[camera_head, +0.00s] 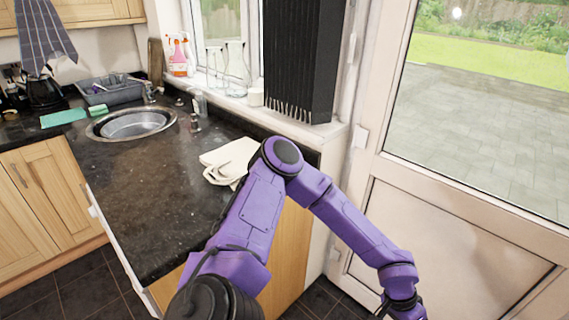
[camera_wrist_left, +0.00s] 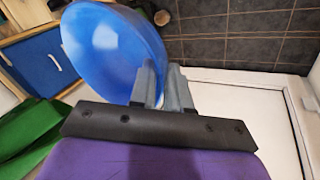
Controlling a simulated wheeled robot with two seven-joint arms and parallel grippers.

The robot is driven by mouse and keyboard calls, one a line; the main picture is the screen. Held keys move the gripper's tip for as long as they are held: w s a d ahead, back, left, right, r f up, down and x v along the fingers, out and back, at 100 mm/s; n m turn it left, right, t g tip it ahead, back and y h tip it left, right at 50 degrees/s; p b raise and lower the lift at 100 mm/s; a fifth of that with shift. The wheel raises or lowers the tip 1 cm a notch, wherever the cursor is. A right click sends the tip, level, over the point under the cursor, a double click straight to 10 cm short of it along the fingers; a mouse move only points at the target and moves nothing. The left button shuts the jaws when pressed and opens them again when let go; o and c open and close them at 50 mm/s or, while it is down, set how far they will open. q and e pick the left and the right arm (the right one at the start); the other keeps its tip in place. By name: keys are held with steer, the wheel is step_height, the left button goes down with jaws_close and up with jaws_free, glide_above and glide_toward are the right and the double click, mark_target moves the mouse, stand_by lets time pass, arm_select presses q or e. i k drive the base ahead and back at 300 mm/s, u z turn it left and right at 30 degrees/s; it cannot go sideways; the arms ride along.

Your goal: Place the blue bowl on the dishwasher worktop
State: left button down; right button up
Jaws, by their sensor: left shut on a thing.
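In the left wrist view, my left gripper (camera_wrist_left: 163,88) is shut on the wall of the blue bowl (camera_wrist_left: 108,42) near its rim. The dark speckled worktop (camera_head: 140,205) runs across the left and middle of the head view. A purple arm of mine crosses over its right end and bends down to the lower right. The gripper and bowl are outside the head view. My right gripper is not in view.
A round sink (camera_head: 133,123) is set into the worktop's far part. A cream folded cloth or board (camera_head: 232,160) lies near the wall. Glass bottles (camera_head: 236,70) and a spray bottle (camera_head: 178,55) stand on the sill. The worktop's near left part is clear. A white door (camera_head: 450,235) stands at right.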

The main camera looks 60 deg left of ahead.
mark_target(155, 204)
steer(key=z, duration=0.05)
steer(key=i, duration=0.55)
steer(key=u, duration=2.95)
